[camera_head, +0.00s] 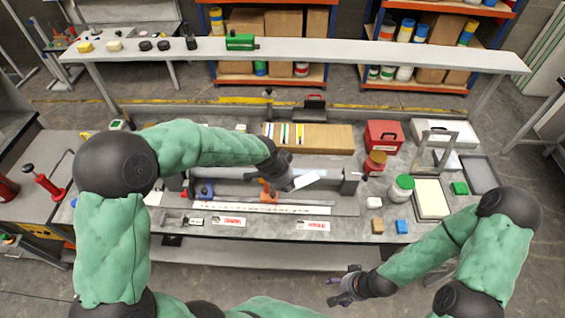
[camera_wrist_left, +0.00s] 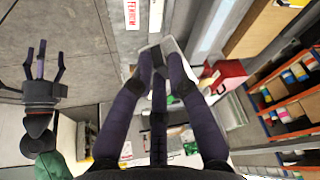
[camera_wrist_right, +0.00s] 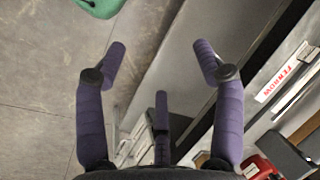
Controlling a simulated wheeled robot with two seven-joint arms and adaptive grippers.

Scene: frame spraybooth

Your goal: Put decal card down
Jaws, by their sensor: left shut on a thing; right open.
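My left gripper (camera_head: 286,184) is shut on a plain white card (camera_head: 307,179), held above the middle of the workbench. In the left wrist view the card (camera_wrist_left: 170,44) sticks out past the fingertips (camera_wrist_left: 160,62); the fingers hide part of it. Two white strips with red lettering, the left one (camera_head: 229,221) and the right one (camera_head: 313,226), lie along the bench's front edge. My right gripper (camera_head: 340,290) is open and empty, in front of the bench and low. Its spread fingers (camera_wrist_right: 160,65) show over floor and bench edge in the right wrist view.
A pale tube (camera_head: 226,174) lies across the bench under my left arm. A long shelf (camera_head: 330,51) crosses behind.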

